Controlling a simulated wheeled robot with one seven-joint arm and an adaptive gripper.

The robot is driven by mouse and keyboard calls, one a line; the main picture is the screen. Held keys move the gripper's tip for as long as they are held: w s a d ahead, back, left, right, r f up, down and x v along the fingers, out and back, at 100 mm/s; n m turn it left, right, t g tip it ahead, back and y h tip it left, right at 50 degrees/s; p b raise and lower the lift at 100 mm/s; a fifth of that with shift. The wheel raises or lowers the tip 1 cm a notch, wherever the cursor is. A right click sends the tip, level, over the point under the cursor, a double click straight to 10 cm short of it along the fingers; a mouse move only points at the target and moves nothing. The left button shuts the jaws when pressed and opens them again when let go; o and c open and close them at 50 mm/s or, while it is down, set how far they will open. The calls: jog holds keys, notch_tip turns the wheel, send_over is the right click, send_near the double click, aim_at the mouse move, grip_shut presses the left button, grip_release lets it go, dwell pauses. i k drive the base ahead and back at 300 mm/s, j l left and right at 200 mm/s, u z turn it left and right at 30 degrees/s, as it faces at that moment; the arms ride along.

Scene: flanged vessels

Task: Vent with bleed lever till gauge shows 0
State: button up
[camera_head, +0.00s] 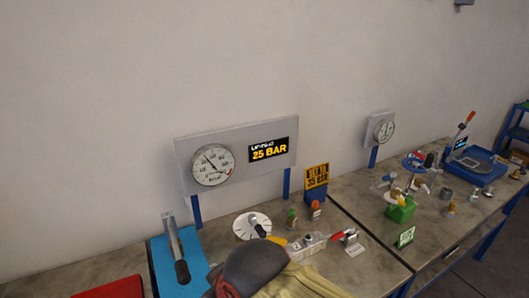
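A round white dial gauge (212,165) is mounted on a grey panel (185,150) in front of the wall. Its dark needle points to the upper left; the scale is too small to read. A display (269,150) beside it reads 25 BAR. A lever with a dark grip (181,271) stands on a blue mat (161,268) on the bench. A small red-handled lever (338,236) sits on a metal block (307,245) farther right. I cannot tell which is the bleed lever. My gripper is not identifiable in the view.
A dark rounded shape with khaki below (254,266) blocks the bench's front centre. A white dial disc (252,226), small fittings and a 35 BAR sign (317,176) stand nearby. A red item (112,288) lies left. A second gauge (385,131) and green-based valve assembly (400,208) stand right.

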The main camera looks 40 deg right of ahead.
aim_at(349, 229)
jog(key=z, duration=2.1)
jog(key=i+l+u, duration=0.3)
jog(key=k+l, duration=0.05)
jog(key=k, duration=0.05)
